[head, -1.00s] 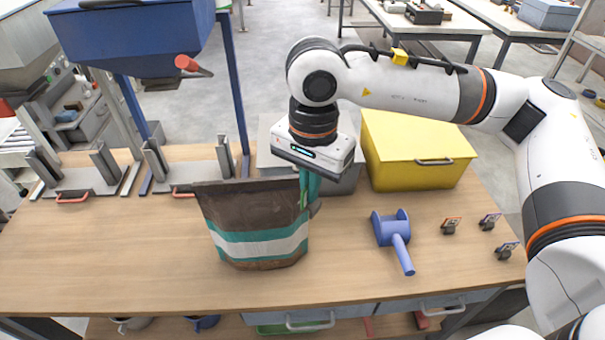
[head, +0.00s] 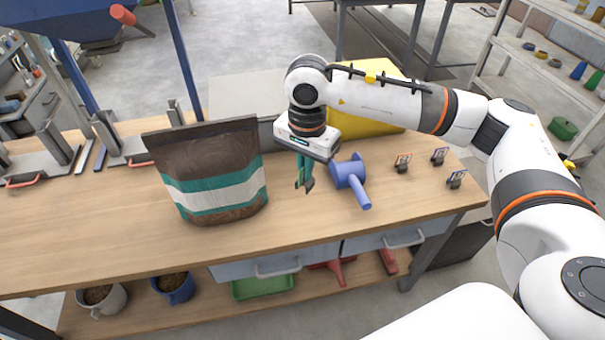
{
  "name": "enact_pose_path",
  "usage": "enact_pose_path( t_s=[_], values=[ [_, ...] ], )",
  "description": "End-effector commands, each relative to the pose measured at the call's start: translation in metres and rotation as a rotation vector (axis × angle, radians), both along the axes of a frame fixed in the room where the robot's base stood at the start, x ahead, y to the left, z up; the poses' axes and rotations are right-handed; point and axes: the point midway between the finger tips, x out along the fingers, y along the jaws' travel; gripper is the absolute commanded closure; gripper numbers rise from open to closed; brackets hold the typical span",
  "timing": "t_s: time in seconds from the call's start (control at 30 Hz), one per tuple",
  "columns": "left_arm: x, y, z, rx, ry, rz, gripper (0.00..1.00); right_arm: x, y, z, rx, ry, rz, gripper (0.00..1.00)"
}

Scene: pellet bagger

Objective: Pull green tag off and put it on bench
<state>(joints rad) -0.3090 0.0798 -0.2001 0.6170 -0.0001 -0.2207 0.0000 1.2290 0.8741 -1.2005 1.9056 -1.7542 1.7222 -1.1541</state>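My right gripper (head: 304,182) points down over the bench (head: 100,225), between the brown bag and the blue scoop. Its fingers look close together. A narrow green piece (head: 299,172) shows at the fingers; I cannot tell whether it is the green tag or part of a finger. The brown bag (head: 212,150), with teal and white bands, stands upright on the bench, left of the gripper and apart from it. No separate green tag shows on the bag's visible front. My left gripper is not in view.
A blue scoop (head: 350,175) lies just right of the gripper. Several small card holders (head: 403,164) stand farther right. A yellow box (head: 372,120) and a grey box (head: 238,100) are behind. The bench front left of the bag is clear.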

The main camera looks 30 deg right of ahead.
Motion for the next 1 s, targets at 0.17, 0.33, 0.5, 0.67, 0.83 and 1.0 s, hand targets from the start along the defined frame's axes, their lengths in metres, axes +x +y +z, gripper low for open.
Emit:
enact_pose_path(
  t_s=[0.17,0.33,0.5,0.67,0.83,1.0],
  values=[
    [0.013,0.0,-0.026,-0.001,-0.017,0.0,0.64,0.018,-0.019,-0.036,0.009,0.005,-0.413,1.0],
    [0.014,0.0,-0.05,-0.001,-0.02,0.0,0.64,0.035,-0.046,-0.073,0.015,0.012,-0.916,1.0],
    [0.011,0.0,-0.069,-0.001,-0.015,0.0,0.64,0.045,-0.074,-0.105,0.014,0.018,-1.371,1.0],
    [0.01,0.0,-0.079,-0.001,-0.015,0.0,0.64,0.05,-0.093,-0.125,0.01,0.02,-1.665,1.0],
    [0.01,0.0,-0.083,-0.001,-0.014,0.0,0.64,0.052,-0.102,-0.133,0.007,0.02,-1.804,1.0],
    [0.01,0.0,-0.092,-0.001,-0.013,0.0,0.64,0.052,-0.102,-0.146,0.006,0.019,-1.822,1.0]
  ],
)
